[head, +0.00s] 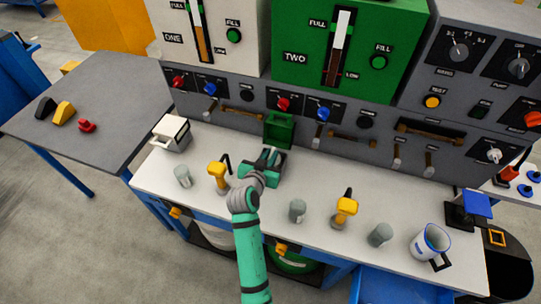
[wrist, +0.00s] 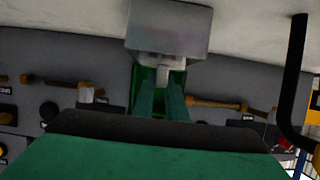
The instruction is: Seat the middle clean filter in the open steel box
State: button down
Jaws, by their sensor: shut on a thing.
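My gripper (head: 266,158) is low over the white counter, left of its middle. In the wrist view its two green fingers (wrist: 161,98) are shut on the small pale tab of a grey block (wrist: 168,30). I cannot tell whether this block is the middle clean filter; in the head view the gripper mostly hides it. A pale metal-looking box (head: 174,134) stands at the counter's back left, left of my gripper; it may be the steel box. A green box (head: 279,129) is on the panel just behind my gripper, and shows behind the fingers in the wrist view.
Grey cylinders stand at left (head: 183,176), middle (head: 297,211) and right (head: 380,235). Yellow tools with black tops stand left (head: 218,176) and right (head: 345,208) of my gripper, the left one close. A white jug (head: 430,243) is far right. Hammers hang on the panel.

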jog(key=shift+f, duration=0.3)
jog(key=c, duration=1.7)
grip_release()
jog(key=v, duration=1.1)
jog(key=s+f+n, duration=0.1)
jog(key=s+f, duration=0.1)
jog(key=s+f+y, duration=0.1)
jog(key=s+f, duration=0.1)
jog(key=s, duration=0.1)
jog(key=s+d+f+n+y, duration=0.1)
jog(key=s+f, duration=0.2)
jog(key=shift+s+d+n, duration=0.1)
jog(key=shift+s+n, duration=0.15)
jog(key=shift+n, duration=0.05)
jog(key=s+f+n+y, duration=0.1)
jog(key=s+f+y, duration=0.1)
jog(key=s, duration=0.8)
jog(key=s+r, duration=0.2)
jog(key=s, duration=0.4)
jog(key=s+d+r+t, duration=0.1)
jog(key=s+r, duration=0.1)
jog(key=s, duration=0.4)
jog(key=s+d+r+t, duration=0.1)
jog(key=s+r, duration=0.2)
jog(key=s, duration=0.3)
jog(key=shift+s+d+r, duration=0.1)
jog(key=shift+s+d, duration=0.05)
jog(key=shift+s, duration=0.15)
